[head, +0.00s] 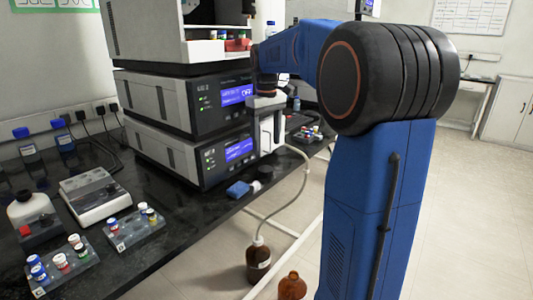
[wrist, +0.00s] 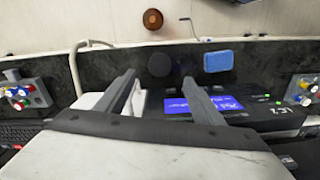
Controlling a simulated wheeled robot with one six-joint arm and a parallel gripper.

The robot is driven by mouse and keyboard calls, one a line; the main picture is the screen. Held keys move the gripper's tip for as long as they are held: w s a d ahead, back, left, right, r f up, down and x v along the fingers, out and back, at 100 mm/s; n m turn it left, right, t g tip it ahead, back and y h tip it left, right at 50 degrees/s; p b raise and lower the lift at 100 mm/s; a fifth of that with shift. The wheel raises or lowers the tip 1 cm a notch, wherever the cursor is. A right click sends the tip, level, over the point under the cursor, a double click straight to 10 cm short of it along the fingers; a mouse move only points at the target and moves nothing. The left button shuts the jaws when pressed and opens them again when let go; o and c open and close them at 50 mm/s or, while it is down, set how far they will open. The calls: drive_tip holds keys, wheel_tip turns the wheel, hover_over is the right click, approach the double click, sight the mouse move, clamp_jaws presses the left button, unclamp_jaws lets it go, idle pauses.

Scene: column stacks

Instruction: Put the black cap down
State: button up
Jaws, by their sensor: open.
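The black cap (wrist: 160,64) shows in the wrist view as a dark round shape on the dark bench top, beside a blue sponge. In the head view a small dark shape beside the sponge looks like the cap (head: 257,187). My gripper (wrist: 158,77) is open and empty, with its two fingers apart and the cap beyond and between their tips. In the head view my gripper (head: 267,135) points down above the bench edge, in front of the instrument stack. Contact between fingers and cap is not visible.
The blue sponge (head: 238,189) lies close to the cap. The stacked instruments (head: 195,125) stand behind. A tube runs down to a brown bottle (head: 258,256) on the floor; another brown bottle (head: 291,287) stands nearby. Vial racks (head: 135,229) sit on the bench at left.

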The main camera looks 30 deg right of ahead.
drive_tip(key=s+a+f+t, duration=0.2)
drive_tip(key=s+a, duration=0.8)
drive_tip(key=s, duration=0.5)
drive_tip(key=s+a+f+t, duration=0.1)
drive_tip(key=s+a+f, duration=0.2)
drive_tip(key=s+f, duration=0.3)
drive_tip(key=s+a+f+m+t, duration=0.1)
drive_tip(key=s+a+f, duration=0.1)
drive_tip(key=s+f, duration=0.4)
drive_tip(key=s, duration=0.3)
drive_tip(key=shift+a+f+m+t, duration=0.15)
drive_tip(key=shift+a+m+t, duration=0.15)
drive_tip(key=shift+a+t, duration=0.1)
